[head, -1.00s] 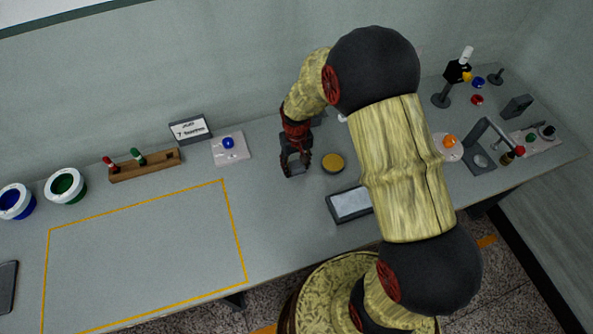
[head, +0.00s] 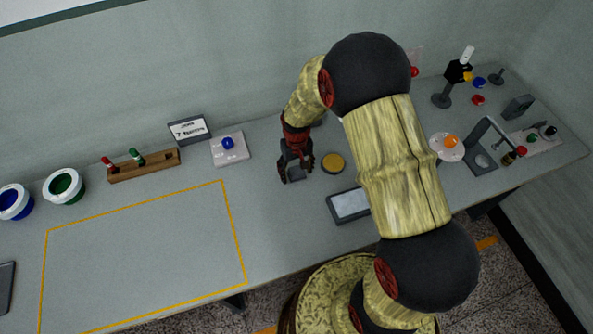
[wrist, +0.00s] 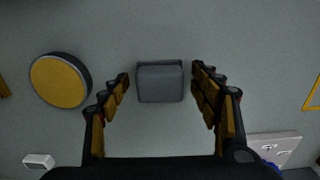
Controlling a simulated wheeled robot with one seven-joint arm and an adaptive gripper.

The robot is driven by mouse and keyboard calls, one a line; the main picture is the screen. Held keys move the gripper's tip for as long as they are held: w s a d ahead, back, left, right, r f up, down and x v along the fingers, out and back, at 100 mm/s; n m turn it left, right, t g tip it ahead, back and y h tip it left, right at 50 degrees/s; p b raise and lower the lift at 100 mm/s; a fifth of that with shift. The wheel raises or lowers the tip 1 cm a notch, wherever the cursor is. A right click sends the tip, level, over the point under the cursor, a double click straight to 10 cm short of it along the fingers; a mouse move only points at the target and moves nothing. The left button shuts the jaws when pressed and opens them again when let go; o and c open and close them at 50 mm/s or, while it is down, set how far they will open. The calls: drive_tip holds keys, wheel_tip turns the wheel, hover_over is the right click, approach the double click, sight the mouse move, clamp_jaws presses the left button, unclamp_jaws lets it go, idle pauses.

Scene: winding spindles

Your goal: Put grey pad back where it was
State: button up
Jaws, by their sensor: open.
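The grey pad (wrist: 160,82) is a small dark grey block lying on the table, seen between my open fingers in the wrist view. In the head view the grey pad (head: 296,176) shows just below my fingertips, partly hidden by them. My gripper (wrist: 160,95) is open, with one finger on each side of the pad and a visible gap to both. In the head view my gripper (head: 295,170) points down over the pad. I cannot tell whether the fingertips reach the table.
A round yellow-topped disc (head: 333,162) lies close to the right of my gripper. A grey-framed tray (head: 349,205) is nearer the front edge. A pale plate with a blue ball (head: 229,148) stands to the left. The yellow-outlined area (head: 145,260) is empty.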

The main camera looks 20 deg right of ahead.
wheel_tip(320, 180, up, 12)
drive_tip(key=p, duration=0.2)
wheel_tip(320, 180, up, 11)
drive_tip(key=t, duration=0.1)
hover_over(297, 169)
drive_tip(key=s, duration=0.3)
drive_tip(key=s+r+t, duration=0.4)
drive_tip(key=s+r, duration=1.2)
drive_tip(key=s, duration=0.3)
drive_tip(key=shift+t, duration=0.3)
drive_tip(key=shift+a, duration=0.1)
